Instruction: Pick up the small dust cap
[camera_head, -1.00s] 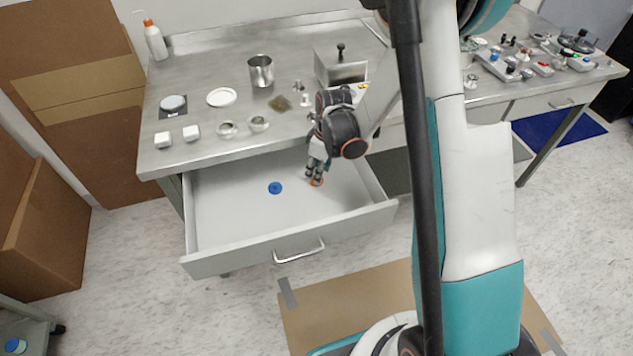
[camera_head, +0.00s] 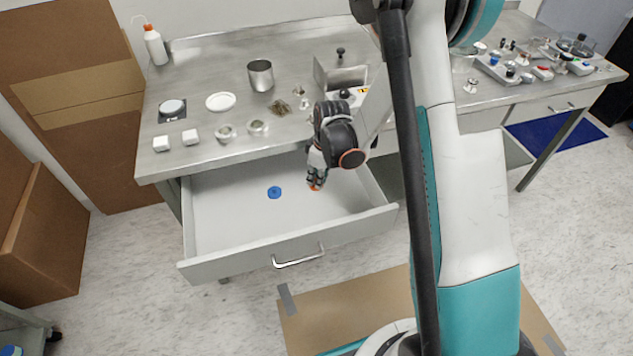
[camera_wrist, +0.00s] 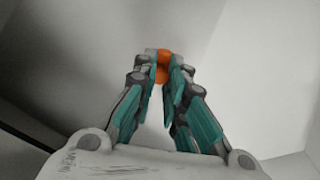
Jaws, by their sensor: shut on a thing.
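My gripper (camera_head: 316,178) hangs over the right part of the open drawer, pointing down. Its teal-padded fingers are shut on a small orange cap, the dust cap (camera_wrist: 162,66), which shows between the fingertips in the wrist view. In the head view the fingers mostly hide it. I cannot tell whether the cap is clear of the drawer floor. A blue round cap (camera_head: 274,192) lies on the drawer floor to the left of my gripper.
The pale drawer (camera_head: 235,213) is pulled out below the steel bench (camera_head: 200,80), with walls around my gripper. On the bench stand a metal cup (camera_head: 260,75), a white dish (camera_head: 220,101), small blocks and a squeeze bottle (camera_head: 155,45). The drawer's left part is mostly bare.

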